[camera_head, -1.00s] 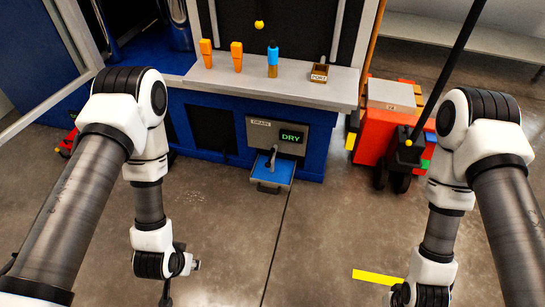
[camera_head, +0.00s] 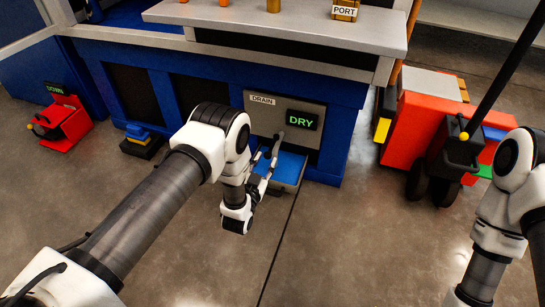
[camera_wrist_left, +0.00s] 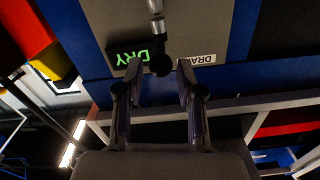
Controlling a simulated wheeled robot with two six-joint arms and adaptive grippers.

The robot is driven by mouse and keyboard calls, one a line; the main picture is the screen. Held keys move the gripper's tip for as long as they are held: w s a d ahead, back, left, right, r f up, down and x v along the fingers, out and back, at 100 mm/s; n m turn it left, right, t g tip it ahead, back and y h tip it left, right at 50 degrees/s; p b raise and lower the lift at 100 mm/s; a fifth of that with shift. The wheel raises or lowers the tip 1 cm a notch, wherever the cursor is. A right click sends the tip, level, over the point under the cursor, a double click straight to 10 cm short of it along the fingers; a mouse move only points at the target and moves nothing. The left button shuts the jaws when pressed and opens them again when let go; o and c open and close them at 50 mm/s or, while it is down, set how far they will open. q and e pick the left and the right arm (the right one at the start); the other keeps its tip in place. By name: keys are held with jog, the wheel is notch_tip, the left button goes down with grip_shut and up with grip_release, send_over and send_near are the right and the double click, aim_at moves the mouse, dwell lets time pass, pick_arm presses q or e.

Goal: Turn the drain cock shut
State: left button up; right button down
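The drain cock shows in the left wrist view as a metal lever (camera_wrist_left: 155,22) with a dark round knob (camera_wrist_left: 160,66). It sits on the grey drain panel (camera_head: 263,117); in the head view my left gripper (camera_head: 268,158) is in front of the panel and partly covers the cock. In the left wrist view the two fingers (camera_wrist_left: 160,78) stand apart, one on each side of the knob. Gaps show between knob and fingers, so the grip does not look closed. The display (camera_head: 300,120) reads DRY in green. My right gripper is out of view.
A blue tray (camera_head: 291,169) juts out below the panel. The grey worktop (camera_head: 240,27) overhangs above. A red cart (camera_head: 425,115) stands to the right, and a red pedal unit (camera_head: 62,125) with a green display is on the floor at left. The floor in front is clear.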

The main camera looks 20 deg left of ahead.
aim_at(270, 150)
pick_arm(q)
jog(key=w+b, duration=0.1)
jog(key=w, duration=0.1)
jog(key=w+b, duration=0.1)
jog(key=w, duration=0.1)
jog(key=shift+w+f, duration=0.2)
jog(key=shift+w, duration=0.2)
jog(key=shift+w+r, duration=0.15)
jog(key=shift+w, duration=0.25)
jog(key=shift+c, duration=0.3)
grip_shut()
